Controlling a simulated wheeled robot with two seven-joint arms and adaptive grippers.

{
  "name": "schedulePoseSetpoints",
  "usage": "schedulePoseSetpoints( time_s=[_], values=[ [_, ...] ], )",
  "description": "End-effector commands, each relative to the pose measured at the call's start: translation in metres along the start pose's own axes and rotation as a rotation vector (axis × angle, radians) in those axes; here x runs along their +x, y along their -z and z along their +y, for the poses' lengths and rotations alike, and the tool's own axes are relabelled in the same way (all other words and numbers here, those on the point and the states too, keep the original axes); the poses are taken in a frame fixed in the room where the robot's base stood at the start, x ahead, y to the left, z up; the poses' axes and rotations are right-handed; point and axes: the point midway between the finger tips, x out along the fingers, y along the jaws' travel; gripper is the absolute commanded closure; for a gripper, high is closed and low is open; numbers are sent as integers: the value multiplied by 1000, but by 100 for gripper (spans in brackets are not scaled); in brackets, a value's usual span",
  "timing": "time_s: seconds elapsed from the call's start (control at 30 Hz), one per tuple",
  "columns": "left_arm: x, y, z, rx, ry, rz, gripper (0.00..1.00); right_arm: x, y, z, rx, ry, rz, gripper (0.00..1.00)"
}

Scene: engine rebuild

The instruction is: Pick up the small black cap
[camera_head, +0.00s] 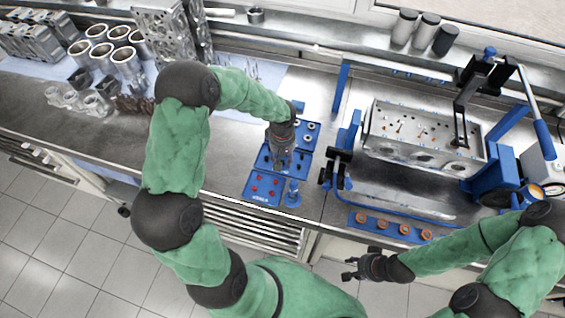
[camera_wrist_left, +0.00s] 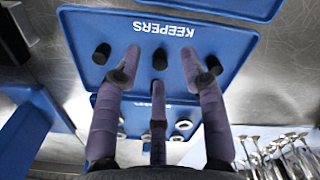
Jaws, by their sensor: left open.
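Several small black caps sit in the blue tray (camera_wrist_left: 110,25) marked KEEPERS: a middle cap (camera_wrist_left: 160,60), a left cap (camera_wrist_left: 102,53) and a right cap (camera_wrist_left: 213,64). My left gripper (camera_wrist_left: 163,78) is open and empty above this tray, its fingers on either side of the middle cap in the picture. I cannot tell the exact height. In the head view, my left gripper (camera_head: 279,160) hides most of the tray's contents. My right gripper (camera_head: 352,268) looks open and empty, out in front of the bench edge.
A tray with red parts (camera_head: 253,194) lies in front, and a tray with rings (camera_head: 313,126) lies behind. A cylinder head (camera_head: 378,133) in a blue fixture stands to the right. Valves (camera_wrist_left: 285,145) lie near the trays. Cylinder liners (camera_head: 103,54) stand at the left.

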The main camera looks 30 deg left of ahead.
Motion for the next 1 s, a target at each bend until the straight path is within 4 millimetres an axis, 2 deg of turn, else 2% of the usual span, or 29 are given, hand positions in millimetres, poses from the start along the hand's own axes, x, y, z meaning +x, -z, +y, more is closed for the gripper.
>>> schedulePoseSetpoints(
  time_s=[0.1,0.33,0.5,0.53,0.87,1.0],
  values=[
    [15,-1,0,0,1,-2,58,2,0,1,0,0,0,60],
    [16,0,0,0,-1,0,58,2,0,1,0,0,0,60],
    [16,0,0,1,-1,0,96,2,0,1,0,0,0,60],
    [16,0,0,1,-1,0,98,2,0,1,0,0,0,60],
    [15,0,0,1,-1,0,99,2,0,1,0,0,0,60],
    [5,0,1,1,-1,2,99,0,0,0,0,0,0,60]
  ],
)
